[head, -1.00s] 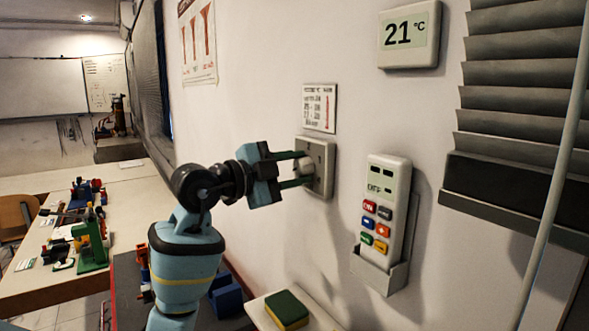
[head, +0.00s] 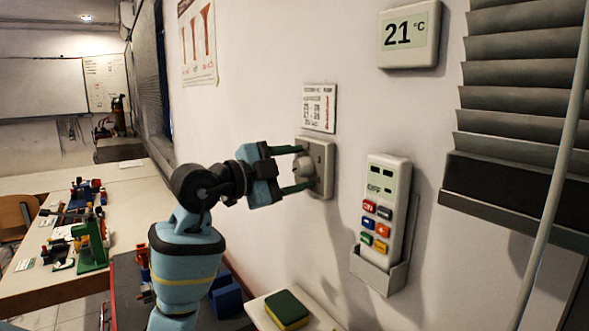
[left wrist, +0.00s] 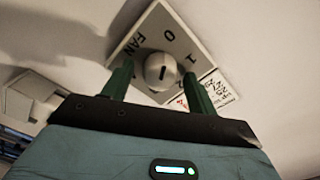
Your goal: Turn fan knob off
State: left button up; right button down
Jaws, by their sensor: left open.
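The fan knob (head: 303,165) is a round grey knob on a square grey wall plate (head: 326,160). In the wrist view the left gripper's fingertips (left wrist: 158,80) also stand apart from the knob. My right gripper is not in view.
A printed card (head: 319,108) hangs above the plate. A remote (head: 384,212) sits in a wall holder (head: 378,274) to the right. A thermostat (head: 409,34) reads 21 °C. A sponge (head: 287,310) lies below. Blinds (head: 520,110) hang at the right.

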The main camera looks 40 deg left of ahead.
pick_arm(q)
jog(key=v, duration=0.7)
jog(key=shift+s, duration=0.4)
jog(key=shift+a, duration=0.1)
